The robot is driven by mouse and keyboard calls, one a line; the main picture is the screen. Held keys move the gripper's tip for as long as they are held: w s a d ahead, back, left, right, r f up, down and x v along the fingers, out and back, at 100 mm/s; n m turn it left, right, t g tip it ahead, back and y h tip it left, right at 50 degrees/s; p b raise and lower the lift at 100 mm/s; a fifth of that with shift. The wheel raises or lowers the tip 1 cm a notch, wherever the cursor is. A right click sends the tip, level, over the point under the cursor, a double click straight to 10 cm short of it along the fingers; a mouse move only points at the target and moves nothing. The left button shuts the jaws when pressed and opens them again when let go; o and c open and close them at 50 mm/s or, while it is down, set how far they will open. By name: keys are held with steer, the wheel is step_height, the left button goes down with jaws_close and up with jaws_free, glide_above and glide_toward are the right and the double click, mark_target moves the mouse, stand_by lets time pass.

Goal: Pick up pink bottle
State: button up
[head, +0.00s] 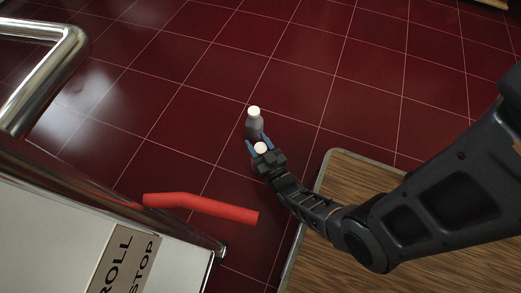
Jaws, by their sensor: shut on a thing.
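A greyish, dull-pink bottle with a white cap (253,126) shows upright in the head view, just beyond my fingertips. A second white cap (260,148) shows between the blue-tipped fingers of my gripper (257,142). My gripper is shut on this nearer white-capped thing, which looks like a bottle. Its body is mostly hidden by the gripper, so I cannot tell its colour. I cannot tell whether the two touch, or what bears them; both show against the dark red floor.
A wooden surface (335,190) lies under my arm at right. A red bar (200,207) and a white panel with "ROLL" and "STOP" lettering (60,235) are at lower left. A chrome rail (50,75) is at upper left. The red tiled floor (330,60) is clear beyond.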

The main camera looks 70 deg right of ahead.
jaws_close()
steer(key=shift+r, duration=0.1)
